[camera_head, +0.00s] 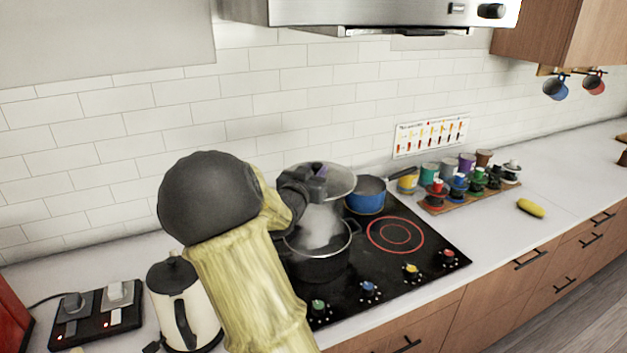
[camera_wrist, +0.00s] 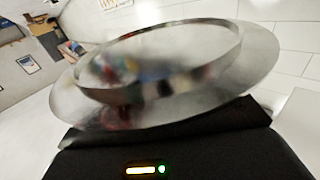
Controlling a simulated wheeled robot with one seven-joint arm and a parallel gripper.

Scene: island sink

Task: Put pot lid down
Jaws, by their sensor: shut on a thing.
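The pot lid (camera_head: 341,181) is a round, see-through disc with a metal rim. My gripper (camera_head: 316,182) is shut on it and holds it tilted above the dark pot (camera_head: 320,262). The pot stands open on the black stove at the left, and white steam rises from it. In the wrist view the lid (camera_wrist: 262,62) fills the middle, seen from below or edge-on, with its rim close to the camera. The gripper's fingertips on the lid's grip are mostly hidden.
A blue pot (camera_head: 365,198) stands behind on the stove (camera_head: 428,262). A cream kettle (camera_head: 184,305) is left of my arm. Colored cups and a spice rack (camera_head: 452,203) stand right of the stove. A yellow corn-like item (camera_head: 531,208) lies on the counter, with free room around it.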

